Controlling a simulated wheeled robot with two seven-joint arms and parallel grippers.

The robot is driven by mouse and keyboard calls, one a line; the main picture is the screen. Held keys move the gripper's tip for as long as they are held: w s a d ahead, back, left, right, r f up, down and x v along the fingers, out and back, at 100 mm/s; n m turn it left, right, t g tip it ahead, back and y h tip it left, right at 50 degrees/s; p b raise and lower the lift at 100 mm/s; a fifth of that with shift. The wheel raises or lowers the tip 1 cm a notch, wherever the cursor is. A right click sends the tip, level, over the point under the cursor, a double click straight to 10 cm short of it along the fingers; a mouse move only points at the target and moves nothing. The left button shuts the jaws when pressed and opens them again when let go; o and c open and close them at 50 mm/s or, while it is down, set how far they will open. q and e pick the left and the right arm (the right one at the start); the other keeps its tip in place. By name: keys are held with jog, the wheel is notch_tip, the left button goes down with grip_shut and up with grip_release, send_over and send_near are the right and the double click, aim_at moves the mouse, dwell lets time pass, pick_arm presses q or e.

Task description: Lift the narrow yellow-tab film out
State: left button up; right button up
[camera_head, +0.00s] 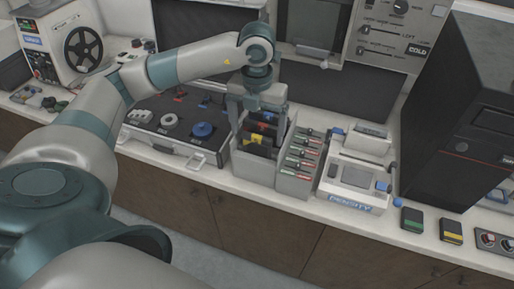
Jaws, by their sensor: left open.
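A light grey open box (251,172) stands on the white counter near the middle. Several dark films stand in it with coloured tabs. A yellow tab (258,140) shows on one dark film, with a red tab (265,127) just behind it and a blue one further back. I cannot tell the films' widths well at this size. My left gripper (257,132) reaches down over the box from above. Its fingers are open and apart, one on each side of the tabs, and partly hide the films. My right gripper does not show.
A grey rack (300,160) of several red- and green-ended items stands right beside the box. A white device (354,185) is further right, then a tall black cabinet (463,115). An open black case (175,122) lies to the left. The counter's front edge is close.

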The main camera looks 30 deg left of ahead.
pick_arm(q)
jog(key=shift+f, duration=0.5)
jog(key=c, duration=1.5)
jog(key=shift+r, duration=0.1)
jog(key=shift+r+b, duration=0.45)
jog(key=shift+r, duration=0.35)
notch_tip(320, 180, up, 16)
jog(key=b, duration=0.3)
jog(key=shift+r, duration=0.15)
